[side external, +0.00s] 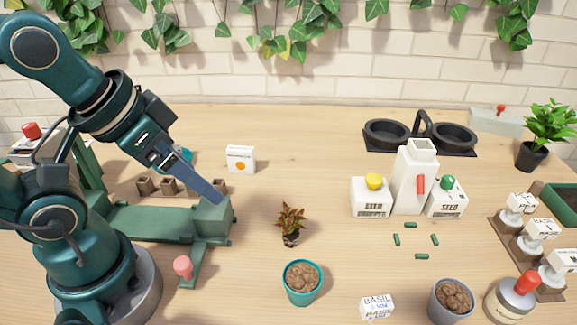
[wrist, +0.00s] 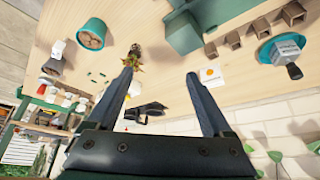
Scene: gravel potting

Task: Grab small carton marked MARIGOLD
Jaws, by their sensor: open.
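A small white carton (side external: 240,160) with an orange dot and a line of tiny print stands upright on the table, left of centre, in the side view. The print is too small to read surely; the orange dot fits a marigold. The carton also shows in the wrist view (wrist: 210,76), just right of the right fingertip. My gripper (side external: 206,182) is open and empty, above the table to the left of and nearer than the carton. In the wrist view my gripper (wrist: 160,73) has its two fingers wide apart, with bare tabletop between the tips.
A small reddish plant (side external: 290,222) and a teal pot of soil (side external: 302,281) stand right of my gripper. A green fixture (side external: 211,222) lies below it, with small brown pots (side external: 168,185) behind. A white bottle (side external: 413,178) stands between seed boxes. Tabletop right of the carton is clear.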

